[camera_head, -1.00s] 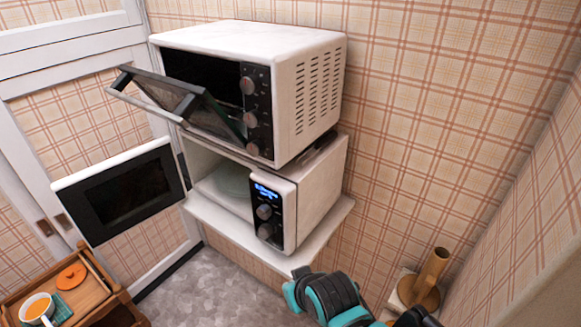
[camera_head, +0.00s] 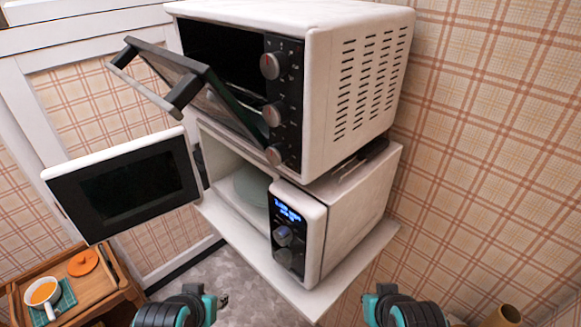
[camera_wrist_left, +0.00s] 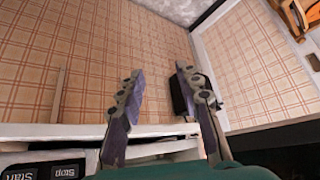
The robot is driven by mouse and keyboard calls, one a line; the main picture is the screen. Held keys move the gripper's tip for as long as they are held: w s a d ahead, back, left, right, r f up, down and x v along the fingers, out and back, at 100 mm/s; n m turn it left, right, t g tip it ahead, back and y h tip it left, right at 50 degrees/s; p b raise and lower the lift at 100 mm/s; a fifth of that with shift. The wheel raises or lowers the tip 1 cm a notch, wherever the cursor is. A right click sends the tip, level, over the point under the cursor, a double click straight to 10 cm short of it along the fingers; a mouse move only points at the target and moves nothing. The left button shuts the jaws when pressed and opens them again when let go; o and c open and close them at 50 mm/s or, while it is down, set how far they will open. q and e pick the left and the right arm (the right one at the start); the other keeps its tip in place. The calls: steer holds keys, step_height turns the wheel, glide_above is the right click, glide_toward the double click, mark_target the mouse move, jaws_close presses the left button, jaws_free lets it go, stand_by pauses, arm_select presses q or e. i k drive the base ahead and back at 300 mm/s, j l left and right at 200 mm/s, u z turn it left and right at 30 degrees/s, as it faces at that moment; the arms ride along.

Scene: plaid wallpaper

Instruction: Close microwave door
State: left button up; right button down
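The white microwave (camera_head: 345,215) stands on a shelf under a toaster oven. Its black door with white edging (camera_head: 125,188) is swung wide open to the left, and the cavity is exposed with a pale plate (camera_head: 250,187) inside. Its display is lit blue. My left arm's black and teal end shows at the bottom of the head view, below the door and apart from it. In the left wrist view my left gripper (camera_wrist_left: 160,72) has its fingers spread with nothing between them. My right arm's end shows at the bottom right; its fingers are hidden.
The toaster oven (camera_head: 345,85) has its glass door (camera_head: 195,85) tilted partly down, above the microwave's opening. A white shelf (camera_head: 335,285) juts out below. A wooden cart (camera_head: 85,290) with a cup (camera_head: 42,292) stands lower left. Floor between is clear.

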mark_target(168, 190)
steer(key=k+j+u, duration=0.1)
steer(key=k+j, duration=0.1)
steer(key=j, duration=0.25)
steer(key=k+j+u, duration=0.15)
steer(key=j, duration=0.15)
steer(key=i+j, duration=0.1)
steer(key=j, duration=0.15)
steer(key=i+j+u, duration=0.1)
steer(key=j, duration=0.2)
